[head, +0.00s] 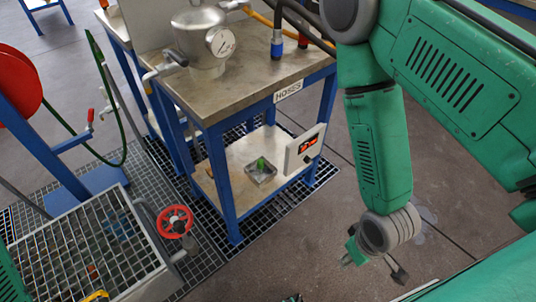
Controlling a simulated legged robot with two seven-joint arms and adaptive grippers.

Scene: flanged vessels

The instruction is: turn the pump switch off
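My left gripper is not in view.
The bench top (255,85) carries a metal vessel with a gauge (220,41) and hoses. A small metal tray (262,170) with a green item sits beside the panel. A red handwheel (175,221) stands left. Floor right of the bench is clear.

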